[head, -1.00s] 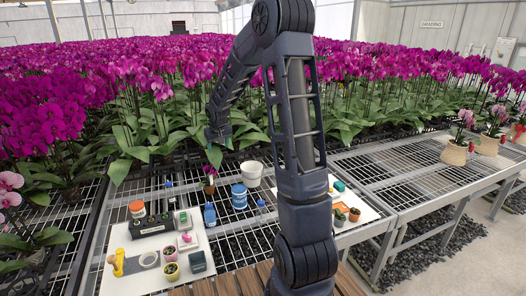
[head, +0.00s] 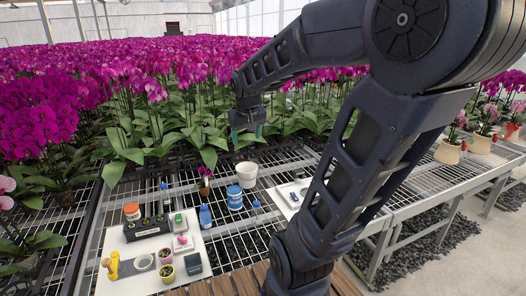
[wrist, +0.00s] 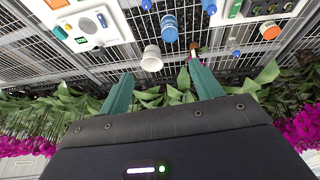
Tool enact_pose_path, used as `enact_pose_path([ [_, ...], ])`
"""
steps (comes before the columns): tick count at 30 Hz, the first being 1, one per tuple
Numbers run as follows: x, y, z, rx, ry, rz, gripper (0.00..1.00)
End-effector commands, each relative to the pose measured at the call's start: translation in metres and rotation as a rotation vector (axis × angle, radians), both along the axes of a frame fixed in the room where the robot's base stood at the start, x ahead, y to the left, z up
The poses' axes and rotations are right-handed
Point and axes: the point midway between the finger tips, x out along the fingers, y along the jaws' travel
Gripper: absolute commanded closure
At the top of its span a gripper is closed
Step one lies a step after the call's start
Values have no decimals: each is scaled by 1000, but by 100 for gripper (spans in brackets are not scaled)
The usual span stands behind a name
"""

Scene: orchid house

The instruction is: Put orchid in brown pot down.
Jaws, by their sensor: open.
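A small orchid in a brown pot (head: 204,189) stands upright on the wire bench in the head view, left of a white bucket (head: 247,174). Its pot also shows in the wrist view (wrist: 194,46), beside the right finger, with leaves partly hidden by that finger. My gripper (head: 248,133) is open and empty, above and behind the pot, in front of the tall purple orchids. In the wrist view its two teal fingers (wrist: 162,88) are spread wide with nothing gripped between them.
A blue tub (head: 234,198) and blue bottle (head: 205,216) stand near the pot. A white board (head: 120,243) holds small pots and tools at the front left. Another white board (head: 288,195) is partly hidden by my arm. Dense purple orchids (head: 180,90) fill the back.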

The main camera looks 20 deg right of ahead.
Motion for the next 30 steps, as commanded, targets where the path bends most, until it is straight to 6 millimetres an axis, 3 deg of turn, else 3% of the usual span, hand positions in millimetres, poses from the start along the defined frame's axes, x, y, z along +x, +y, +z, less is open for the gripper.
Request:
enact_pose_path([
  [6, -65, -5, 5, 39, -10, -13, 35],
  [12, -108, -7, 1, 73, -9, -14, 35],
  [18, -125, -7, -2, 88, -7, -13, 35],
  [30, -125, -7, -2, 89, -7, -12, 35],
])
